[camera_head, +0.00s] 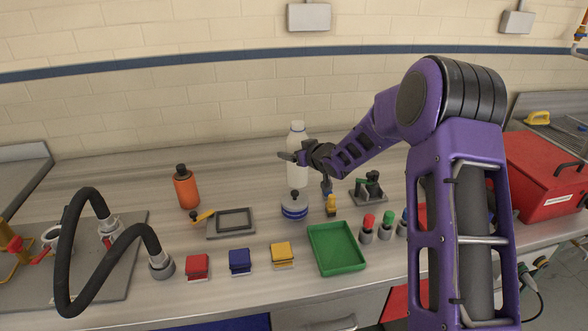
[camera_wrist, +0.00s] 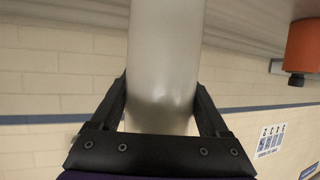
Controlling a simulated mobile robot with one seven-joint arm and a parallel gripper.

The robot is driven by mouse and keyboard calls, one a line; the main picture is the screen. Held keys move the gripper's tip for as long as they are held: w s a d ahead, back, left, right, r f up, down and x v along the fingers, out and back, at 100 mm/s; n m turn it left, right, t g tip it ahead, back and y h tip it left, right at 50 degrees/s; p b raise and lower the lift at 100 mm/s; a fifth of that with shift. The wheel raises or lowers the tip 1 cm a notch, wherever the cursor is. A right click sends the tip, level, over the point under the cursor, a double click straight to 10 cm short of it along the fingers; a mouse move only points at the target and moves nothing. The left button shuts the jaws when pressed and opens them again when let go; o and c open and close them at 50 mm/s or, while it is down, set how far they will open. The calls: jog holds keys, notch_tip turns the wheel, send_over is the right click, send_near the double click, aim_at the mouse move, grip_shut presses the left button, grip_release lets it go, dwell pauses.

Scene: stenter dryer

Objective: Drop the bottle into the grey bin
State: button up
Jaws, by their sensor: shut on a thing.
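A white bottle (camera_head: 297,172) with a pale cap stands upright over the back middle of the bench in the head view. My gripper (camera_head: 297,158) is shut on it, reaching in from the right at mid-height. In the wrist view the bottle (camera_wrist: 164,60) fills the space between the two black fingers of my gripper (camera_wrist: 162,100). Whether its base touches the bench is not clear. I cannot make out a grey bin in either view.
An orange bottle (camera_head: 186,190) stands to the left. A blue-and-white round container (camera_head: 294,207) is just in front of the held bottle. A green tray (camera_head: 337,248), coloured blocks and a black hose (camera_head: 70,250) lie nearer. A red toolbox (camera_head: 545,175) stands at right.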

aim_at(294, 165)
jog(key=shift+f, duration=2.15)
jog(key=shift+f, duration=0.1)
jog(key=shift+f+b, duration=0.15)
jog(key=shift+b, duration=0.2)
jog(key=o, duration=1.5)
jog(key=shift+r, duration=0.2)
